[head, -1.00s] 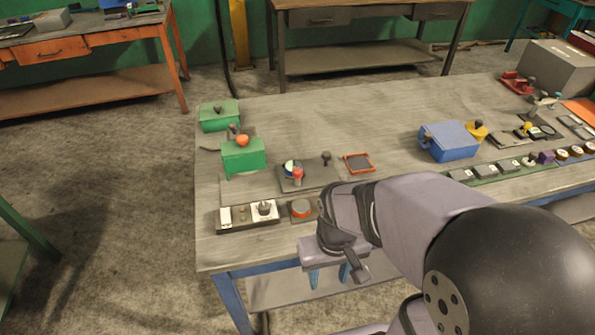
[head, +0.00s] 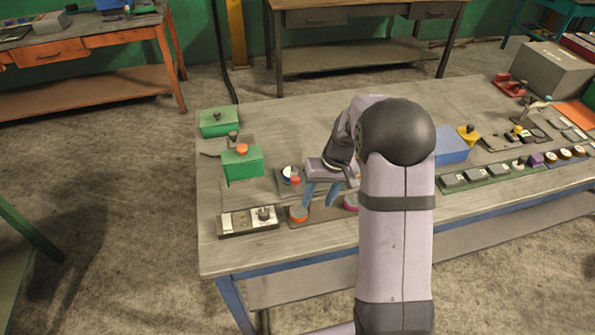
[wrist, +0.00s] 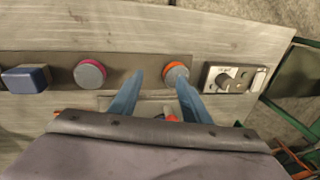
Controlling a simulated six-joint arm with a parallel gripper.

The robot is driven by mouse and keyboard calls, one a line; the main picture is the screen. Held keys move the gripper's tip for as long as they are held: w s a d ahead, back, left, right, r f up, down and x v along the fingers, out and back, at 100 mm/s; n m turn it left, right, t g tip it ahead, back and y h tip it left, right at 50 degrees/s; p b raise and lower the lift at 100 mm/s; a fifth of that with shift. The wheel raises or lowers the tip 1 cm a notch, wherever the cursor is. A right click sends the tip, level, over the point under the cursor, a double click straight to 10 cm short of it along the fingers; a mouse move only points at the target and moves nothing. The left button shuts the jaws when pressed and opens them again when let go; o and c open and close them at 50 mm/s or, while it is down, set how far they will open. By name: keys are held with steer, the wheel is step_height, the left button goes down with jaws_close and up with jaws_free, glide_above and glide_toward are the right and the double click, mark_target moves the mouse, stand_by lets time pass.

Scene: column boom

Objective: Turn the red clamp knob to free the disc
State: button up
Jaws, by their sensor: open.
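The red clamp knob (head: 296,181) stands on a dark plate on the table, beside the disc (head: 287,174), which shows white and blue. The disc is partly covered by the knob. In the wrist view a bit of red (wrist: 172,118) shows low between the fingers, mostly hidden by my gripper's body; it is probably this knob. My gripper (head: 320,204) has its two blue fingers apart and empty, just right of the knob in the head view. In the wrist view the fingers (wrist: 160,80) reach toward a strip of round knobs. I see no contact with the clamp knob.
An orange-ringed knob (wrist: 176,73) is close to one fingertip, and a pink-ringed knob (wrist: 90,73) and blue block (wrist: 26,78) share its strip. A switch panel (head: 248,221) lies left of the strip. Green boxes (head: 242,163) stand behind. The table's middle back is clear.

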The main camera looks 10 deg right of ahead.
mark_target(295, 177)
steer(key=w+a+r+n+t, duration=0.1)
steer(key=w+r+n+t, duration=0.1)
steer(key=w+r+n, duration=0.5)
steer(key=shift+w+a+f+n+y+p, duration=0.15)
steer(key=shift+w+a+f+n+p, duration=0.35)
steer(key=shift+f, duration=0.65)
steer(key=shift+w+a+f+n+y+p, duration=0.2)
steer(key=shift+w+a+f+n+p, duration=0.25)
steer(key=shift+f, duration=0.75)
steer(key=shift+w+a+f+n+y+p, duration=0.15)
steer(key=shift+w+a+f+n+p, duration=0.3)
steer(key=shift+f, duration=0.7)
steer(key=shift+w+d, duration=0.1)
steer(key=c, duration=1)
